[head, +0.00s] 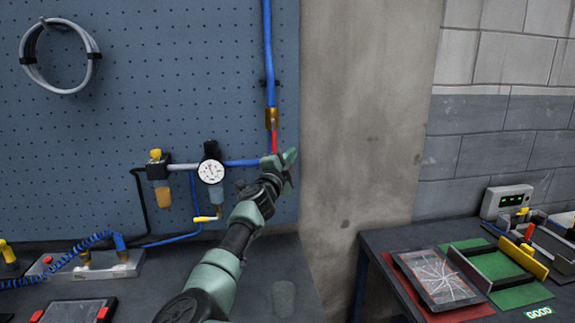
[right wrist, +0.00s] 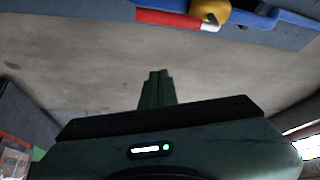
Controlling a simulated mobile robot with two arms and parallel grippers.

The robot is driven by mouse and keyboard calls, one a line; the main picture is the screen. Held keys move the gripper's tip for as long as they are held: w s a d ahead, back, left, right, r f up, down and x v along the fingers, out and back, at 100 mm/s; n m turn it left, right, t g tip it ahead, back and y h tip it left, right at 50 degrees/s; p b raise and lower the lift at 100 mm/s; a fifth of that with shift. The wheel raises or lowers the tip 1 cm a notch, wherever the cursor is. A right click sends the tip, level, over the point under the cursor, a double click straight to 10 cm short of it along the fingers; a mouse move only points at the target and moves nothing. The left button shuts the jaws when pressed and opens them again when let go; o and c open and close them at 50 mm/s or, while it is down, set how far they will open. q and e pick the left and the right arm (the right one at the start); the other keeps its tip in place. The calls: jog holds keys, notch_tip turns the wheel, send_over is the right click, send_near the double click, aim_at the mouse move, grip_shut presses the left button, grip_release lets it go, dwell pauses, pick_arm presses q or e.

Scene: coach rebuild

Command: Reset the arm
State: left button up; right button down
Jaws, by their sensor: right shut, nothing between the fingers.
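My right arm reaches up from the bottom of the head view. Its green gripper (head: 287,160) is in front of the right edge of the blue pegboard, just below a red valve handle (head: 274,141). In the right wrist view the two fingers (right wrist: 157,76) are together with nothing between them. The red handle with its white end (right wrist: 180,20) lies beyond the fingertips there, beside a brass fitting (right wrist: 212,10) on the blue pipe. A gap shows between fingertips and handle in that view. My left gripper is in neither view.
A pressure gauge (head: 211,171) and a yellow-handled valve (head: 206,218) are left of my forearm. A bare concrete pillar (head: 358,110) stands to the right. A right-hand bench holds a cracked tablet (head: 438,278) on a red mat and a green mat (head: 520,295).

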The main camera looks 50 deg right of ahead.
jog(key=s+a+f+n+t+y+b, duration=0.1)
jog(key=s+a+f+n+t+y, duration=0.2)
jog(key=a+f+n+y, duration=0.7)
jog(key=s+a+f+n+t+y, duration=0.2)
jog(key=s+a+f+n+y, duration=0.25)
jog(key=a+f+n, duration=1.1)
jog(key=s+a+f+n+g+y, duration=0.2)
jog(key=s+a+f+g, duration=0.1)
jog(key=s+a+f, duration=0.5)
jog(key=s+a+f+n+g+y, duration=0.1)
jog(key=s+a+f+g, duration=0.3)
jog(key=s, duration=0.6)
jog(key=s+a+f+n+g+y, duration=0.2)
jog(key=s+a+f, duration=0.3)
jog(key=s+a, duration=0.35)
notch_tip(320, 180, down, 26)
jog(key=g+b, duration=0.1)
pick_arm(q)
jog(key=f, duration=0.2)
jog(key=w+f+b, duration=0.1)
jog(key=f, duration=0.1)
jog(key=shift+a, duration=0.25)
pick_arm(e)
jog(key=s+d+f, duration=0.1)
jog(key=s+f, duration=0.8)
jog(key=s+d+f+g, duration=0.1)
jog(key=s+d+f, duration=0.1)
jog(key=s+f, duration=0.7)
jog(key=shift+d+h, duration=0.25)
jog(key=shift+h, duration=0.1)
